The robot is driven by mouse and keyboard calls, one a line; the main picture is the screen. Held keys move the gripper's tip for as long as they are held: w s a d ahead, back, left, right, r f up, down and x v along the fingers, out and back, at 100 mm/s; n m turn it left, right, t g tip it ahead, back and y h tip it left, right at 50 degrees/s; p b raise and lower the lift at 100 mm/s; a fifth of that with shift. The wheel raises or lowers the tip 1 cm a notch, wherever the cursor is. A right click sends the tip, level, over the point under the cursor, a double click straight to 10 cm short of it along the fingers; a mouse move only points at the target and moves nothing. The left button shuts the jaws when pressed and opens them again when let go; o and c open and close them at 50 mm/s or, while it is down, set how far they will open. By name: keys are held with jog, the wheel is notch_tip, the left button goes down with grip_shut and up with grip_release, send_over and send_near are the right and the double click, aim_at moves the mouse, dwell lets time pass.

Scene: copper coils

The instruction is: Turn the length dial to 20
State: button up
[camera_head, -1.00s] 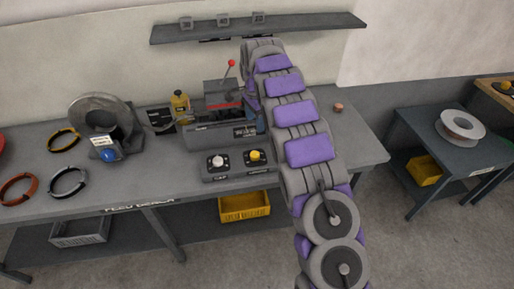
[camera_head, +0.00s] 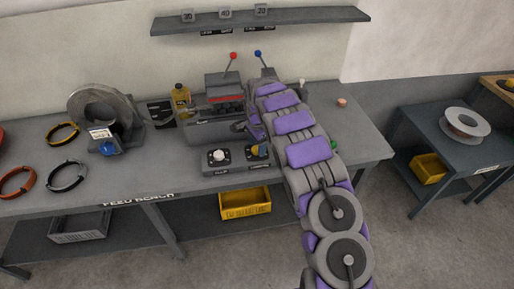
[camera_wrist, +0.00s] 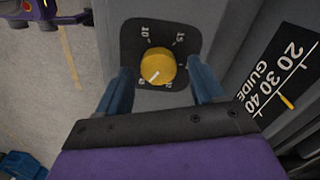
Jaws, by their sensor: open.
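The length dial (camera_wrist: 158,64) is a yellow knob on a dark plate. In the wrist view, 10 is at its upper left and 15 at its upper right. Lower marks are partly visible and hard to read. Its white pointer line is at the knob's lower left, toward the lower marks. My gripper (camera_wrist: 161,82) is open, with one blue finger on each side of the dial and a gap on both sides.
A white knob (camera_head: 218,156) sits left of the dial. Behind stands the machine with a red-tipped lever (camera_head: 232,56) and a blue-tipped lever (camera_head: 258,54). A guide scale (camera_wrist: 284,80) is right of the dial in the wrist view. Coils lie on the bench at left.

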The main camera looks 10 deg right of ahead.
jog(key=shift+f, duration=0.4)
jog(key=c, duration=1.1)
jog(key=shift+o, duration=0.2)
